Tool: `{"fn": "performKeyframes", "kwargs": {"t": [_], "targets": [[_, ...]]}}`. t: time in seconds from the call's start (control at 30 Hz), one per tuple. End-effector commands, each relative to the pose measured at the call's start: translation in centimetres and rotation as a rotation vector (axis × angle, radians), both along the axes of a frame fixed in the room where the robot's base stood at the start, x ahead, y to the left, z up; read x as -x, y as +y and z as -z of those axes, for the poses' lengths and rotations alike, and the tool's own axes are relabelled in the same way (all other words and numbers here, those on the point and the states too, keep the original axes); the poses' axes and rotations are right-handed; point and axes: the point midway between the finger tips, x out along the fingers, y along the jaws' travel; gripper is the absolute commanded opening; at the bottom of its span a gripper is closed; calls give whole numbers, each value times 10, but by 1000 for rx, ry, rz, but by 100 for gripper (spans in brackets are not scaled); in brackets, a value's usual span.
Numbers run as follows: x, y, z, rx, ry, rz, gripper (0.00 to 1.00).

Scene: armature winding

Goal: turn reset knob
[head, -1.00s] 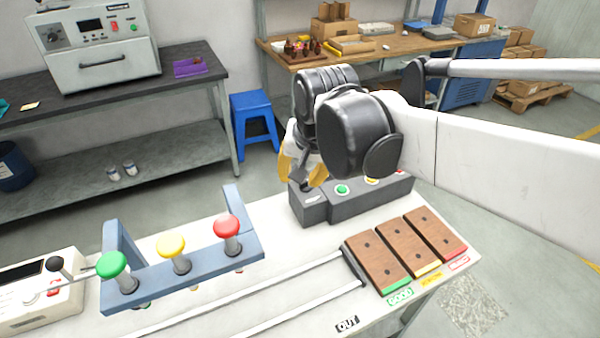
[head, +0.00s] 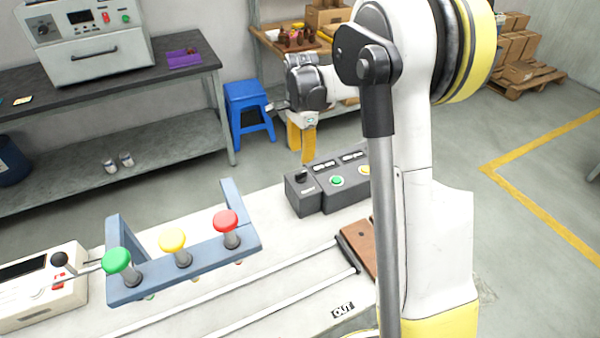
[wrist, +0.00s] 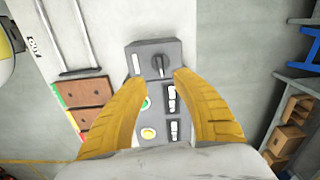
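The reset knob (head: 301,175) is a black knob on top of a small dark grey box (head: 303,196) at the left end of the button panel. In the wrist view the knob (wrist: 159,66) shows a raised grip bar, just beyond my fingertips and roughly between them. My gripper (wrist: 160,80) has its two yellow fingers spread apart with nothing between them. In the head view my gripper (head: 308,160) hangs fingers down, near and slightly above the knob, apparently not touching it. The knob's label is too small to read.
The panel's green button (head: 337,181) and yellow button (wrist: 149,133) sit beside the knob. A blue rack (head: 185,262) with green, yellow and red mushroom buttons stands at left. Brown plates (wrist: 91,92) lie nearby, partly hidden by my arm in the head view. A blue stool (head: 248,108) stands behind.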

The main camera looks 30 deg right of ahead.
Motion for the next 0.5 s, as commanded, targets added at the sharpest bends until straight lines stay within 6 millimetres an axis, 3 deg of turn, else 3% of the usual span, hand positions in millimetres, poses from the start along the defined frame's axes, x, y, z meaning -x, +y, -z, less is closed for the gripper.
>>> {"fn": "performKeyframes", "kwargs": {"t": [0.1,0.3,0.5], "targets": [[0,0,28,0,-1,-1,33],[0,0,65,0,-1,-2,33],[0,0,84,0,-1,-2,33]]}}
